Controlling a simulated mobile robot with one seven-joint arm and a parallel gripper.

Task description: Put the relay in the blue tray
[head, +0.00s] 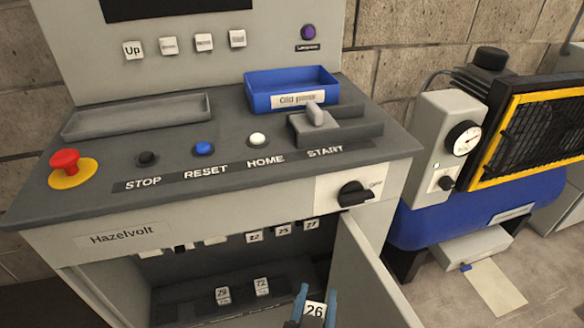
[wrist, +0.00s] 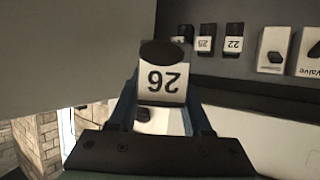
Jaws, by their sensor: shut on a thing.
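The relay (head: 315,310), a white block numbered 26, is at the bottom of the head view, in front of the open cabinet. In the wrist view the relay (wrist: 163,84) has a dark top and its number reads upside down. My gripper (head: 314,300) has its blue fingers on either side of the relay and is shut on it; it also shows in the wrist view (wrist: 163,105). The blue tray (head: 262,103) sits on the console top at the back, with a white label on its front. The tray's inside looks empty where it shows.
An open cabinet door (head: 370,270) stands right of the relay. Other numbered relays (head: 262,286) are inside the cabinet. A grey lever block (head: 325,126) is just in front of the tray, and a grey shallow tray (head: 140,115) lies left. A red stop button (head: 65,161) is at far left.

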